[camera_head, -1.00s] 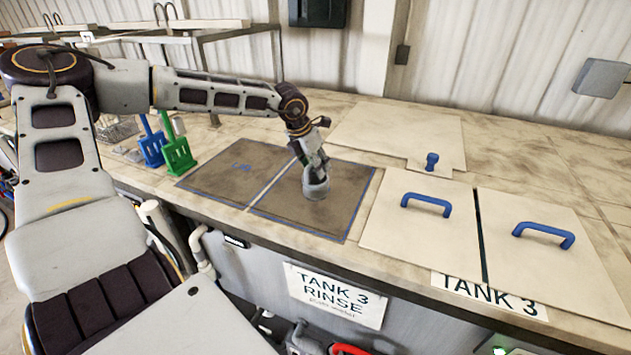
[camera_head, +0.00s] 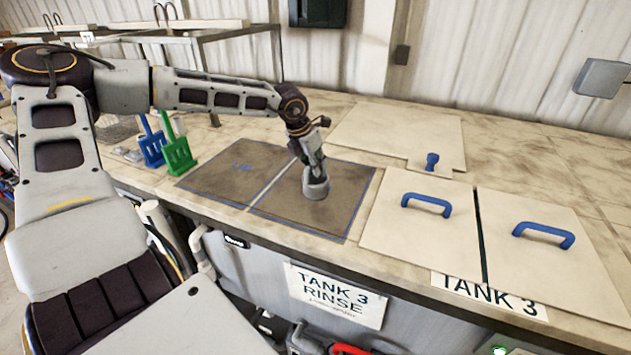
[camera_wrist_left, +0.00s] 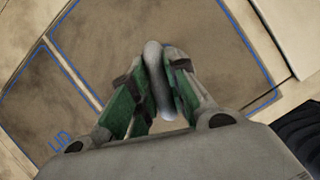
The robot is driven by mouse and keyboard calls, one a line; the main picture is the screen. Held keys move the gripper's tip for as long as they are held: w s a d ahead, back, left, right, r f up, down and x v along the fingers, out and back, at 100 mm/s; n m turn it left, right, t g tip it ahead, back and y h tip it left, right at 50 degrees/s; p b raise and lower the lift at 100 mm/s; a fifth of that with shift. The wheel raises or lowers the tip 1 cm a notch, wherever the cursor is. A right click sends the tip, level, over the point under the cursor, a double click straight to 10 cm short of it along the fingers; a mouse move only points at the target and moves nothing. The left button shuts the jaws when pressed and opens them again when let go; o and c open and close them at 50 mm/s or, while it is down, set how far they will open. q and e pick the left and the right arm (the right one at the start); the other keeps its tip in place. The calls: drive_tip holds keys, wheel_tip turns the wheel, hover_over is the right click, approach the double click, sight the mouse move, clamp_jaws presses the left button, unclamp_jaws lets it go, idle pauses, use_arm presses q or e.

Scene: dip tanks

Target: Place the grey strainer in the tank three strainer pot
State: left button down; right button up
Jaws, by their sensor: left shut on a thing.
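My left gripper (camera_head: 314,172) points down over the right one of two brown, blue-outlined panels on the counter. It is shut on a small grey cup-like thing, which I take for the grey strainer (camera_head: 316,188). In the left wrist view the strainer (camera_wrist_left: 157,80) shows as a narrow grey shape between the green-padded fingers of my left gripper (camera_wrist_left: 156,90). Whether it touches the panel cannot be told. I cannot make out a separate strainer pot. My right gripper is not in view.
A green scoop-like tool (camera_head: 178,152) and a blue one (camera_head: 152,150) stand left of the panels. Pale lids with blue handles (camera_head: 427,205) cover the right side. A "TANK 3 RINSE" sign (camera_head: 335,297) hangs on the counter front.

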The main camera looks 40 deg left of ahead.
use_arm(q)
drive_tip(key=shift+r, duration=0.1)
drive_tip(key=shift+r+b, duration=1.05)
drive_tip(key=shift+r, duration=3.85)
